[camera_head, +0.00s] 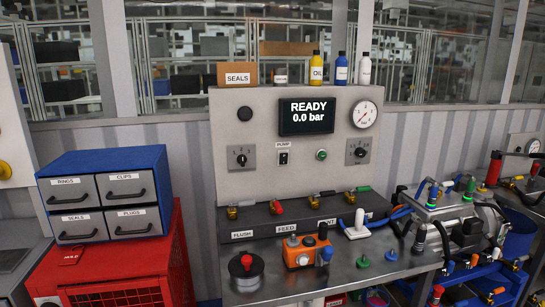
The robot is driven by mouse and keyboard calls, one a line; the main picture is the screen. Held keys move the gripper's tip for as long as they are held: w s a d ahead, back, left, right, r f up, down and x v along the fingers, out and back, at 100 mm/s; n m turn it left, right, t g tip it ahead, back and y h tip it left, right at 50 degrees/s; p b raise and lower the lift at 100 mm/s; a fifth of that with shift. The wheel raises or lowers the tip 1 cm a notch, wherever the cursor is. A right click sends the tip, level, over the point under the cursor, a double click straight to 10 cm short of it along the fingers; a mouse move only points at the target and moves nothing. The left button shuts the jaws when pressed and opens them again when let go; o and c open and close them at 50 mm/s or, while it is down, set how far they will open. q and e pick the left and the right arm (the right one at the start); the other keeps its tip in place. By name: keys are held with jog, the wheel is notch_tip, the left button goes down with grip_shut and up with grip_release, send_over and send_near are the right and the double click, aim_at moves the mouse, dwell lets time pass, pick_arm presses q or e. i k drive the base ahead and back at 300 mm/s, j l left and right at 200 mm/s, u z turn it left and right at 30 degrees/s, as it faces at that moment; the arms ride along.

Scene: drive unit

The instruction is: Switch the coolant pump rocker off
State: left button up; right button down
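The pump rocker (284,158) is a small black switch on the upright grey panel (225,180), under a white label (283,145) that reads PUMP. It sits between a rotary selector (241,157) on its left and a round green button (321,155) on its right. It is too small to tell which side is pressed in. The display (306,116) above it reads READY and 0.0 bar. Neither of my grippers shows in the head view.
Several small valves with coloured handles line the dark ledge (300,220) below the panel. An orange box (305,252) and a black disc with a red knob (246,270) stand on the bench. A blue drawer cabinet (110,160) is left; a hose-covered metal unit (455,215) is right.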

aim_at(284, 156)
jog(key=i+u, duration=0.25)
jog(key=i, duration=0.25)
jog(key=i+l+u, duration=0.25)
jog(key=i, duration=0.25)
jog(key=j, duration=0.1)
